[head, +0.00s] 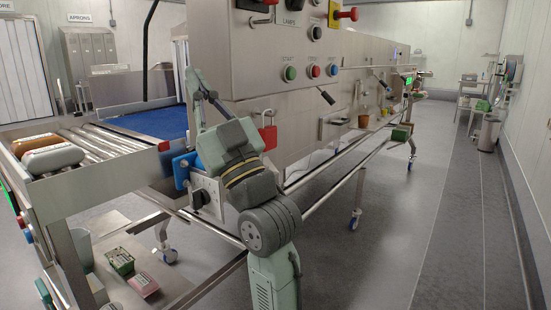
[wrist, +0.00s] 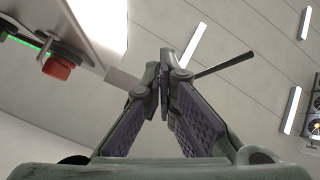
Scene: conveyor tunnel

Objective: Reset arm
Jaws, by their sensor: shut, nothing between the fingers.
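My arm (head: 245,165) is folded upward in front of the steel conveyor machine. My gripper (wrist: 164,75) shows large in the wrist view, with its fingertips together and nothing between them. It points up at the pale ceiling. In the head view the upper end of my arm stands beside the left edge of the control panel, left of a red padlock (head: 268,131); the fingertips are too small to make out clearly there.
The control panel (head: 290,45) with buttons and a red-handled switch is close on the right. A roller conveyor (head: 100,138) with containers (head: 52,156) lies left, beside a blue belt (head: 150,122). The aisle floor (head: 440,190) at right is clear.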

